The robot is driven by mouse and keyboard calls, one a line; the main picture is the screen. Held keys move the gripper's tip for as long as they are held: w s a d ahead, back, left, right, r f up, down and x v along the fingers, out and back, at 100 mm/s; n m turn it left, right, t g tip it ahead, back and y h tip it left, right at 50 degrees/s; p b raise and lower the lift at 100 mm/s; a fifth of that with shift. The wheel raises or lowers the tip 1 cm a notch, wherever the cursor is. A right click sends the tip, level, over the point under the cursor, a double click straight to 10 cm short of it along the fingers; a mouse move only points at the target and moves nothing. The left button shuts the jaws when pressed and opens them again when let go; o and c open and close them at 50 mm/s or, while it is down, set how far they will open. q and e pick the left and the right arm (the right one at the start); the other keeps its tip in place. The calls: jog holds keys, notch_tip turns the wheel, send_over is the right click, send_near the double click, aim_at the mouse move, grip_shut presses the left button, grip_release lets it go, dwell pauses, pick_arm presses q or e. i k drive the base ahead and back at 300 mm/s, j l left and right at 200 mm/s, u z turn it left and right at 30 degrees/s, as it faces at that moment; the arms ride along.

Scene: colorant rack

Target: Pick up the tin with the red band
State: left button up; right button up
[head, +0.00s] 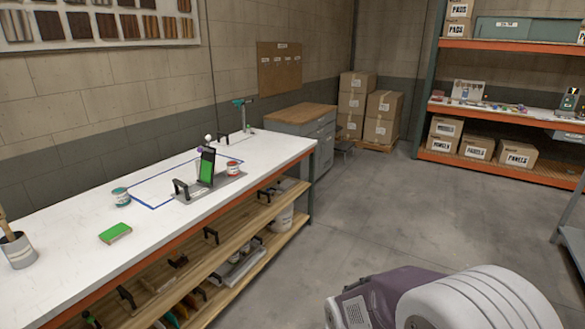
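A small tin with a red band (233,169) stands upright on the white-topped workbench (75,263), at the right end of a flat grey tray (212,190). A similar tin with a teal band (120,196) stands farther left on the bench. An upright black device with a green screen (207,167) stands on the tray, just left of the red-banded tin. Neither of my grippers shows in the head view.
A green block (115,233) and a grey pot (18,251) are on the bench's left part. Open grey floor (385,215) lies right of the bench. Orange-edged shelves with boxes (478,148) stand at the far right.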

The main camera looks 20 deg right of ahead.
aim_at(233, 168)
jog(key=i+l+u, duration=0.25)
jog(key=i, duration=0.2)
jog(key=i+l+u, duration=0.2)
jog(key=i, duration=0.2)
jog(key=i+l+u, duration=0.25)
jog(key=i+l, duration=0.15)
jog(key=i+l+u, duration=0.5)
jog(key=l, duration=0.45)
jog(key=i+l+u, duration=0.2)
jog(key=i+l, duration=0.2)
jog(key=l, duration=0.2)
jog(key=i+l+u, duration=0.25)
jog(key=l, duration=0.3)
jog(key=i+l+u, duration=0.1)
jog(key=l+u, duration=0.15)
jog(key=l, duration=0.4)
